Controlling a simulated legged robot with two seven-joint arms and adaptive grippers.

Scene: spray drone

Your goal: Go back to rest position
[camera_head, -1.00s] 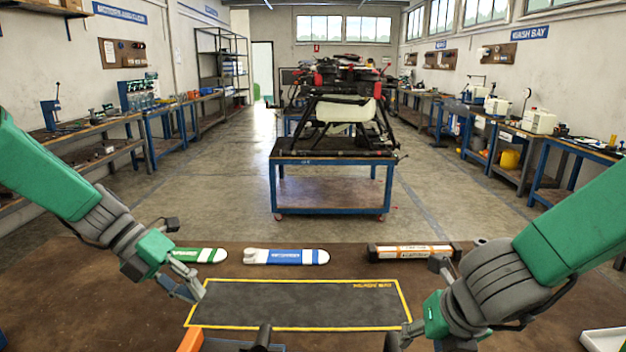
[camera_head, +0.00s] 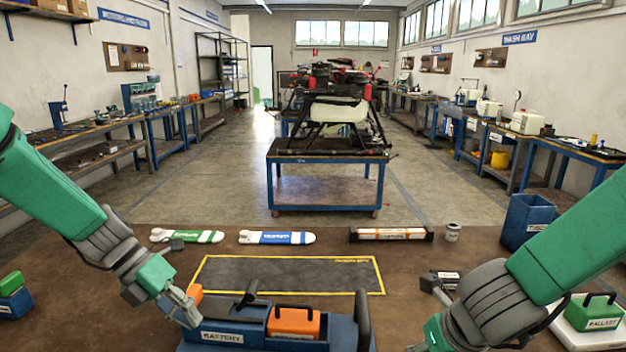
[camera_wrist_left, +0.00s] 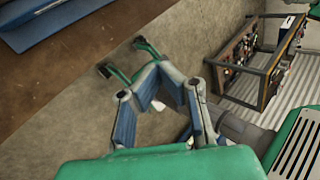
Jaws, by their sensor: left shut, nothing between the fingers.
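My left gripper (camera_head: 187,310) is shut and empty. In the head view it is at the lower left, over the near part of the brown table, beside the left end of the blue battery tray (camera_head: 250,345). In the left wrist view its jointed fingers (camera_wrist_left: 155,80) come together over a brown and grey surface. My right arm comes in from the right, and its hand (camera_head: 432,335) is low at the bottom edge. Its fingertips are cut off or hidden, so I cannot see whether it is open.
An orange case (camera_head: 295,322) sits in the tray. A yellow-outlined dark mat (camera_head: 290,275) lies behind it. Green (camera_head: 187,236), blue (camera_head: 277,238) and orange (camera_head: 390,234) bars line the far edge. A ballast box (camera_head: 592,312) and blue bin (camera_head: 527,220) stand right.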

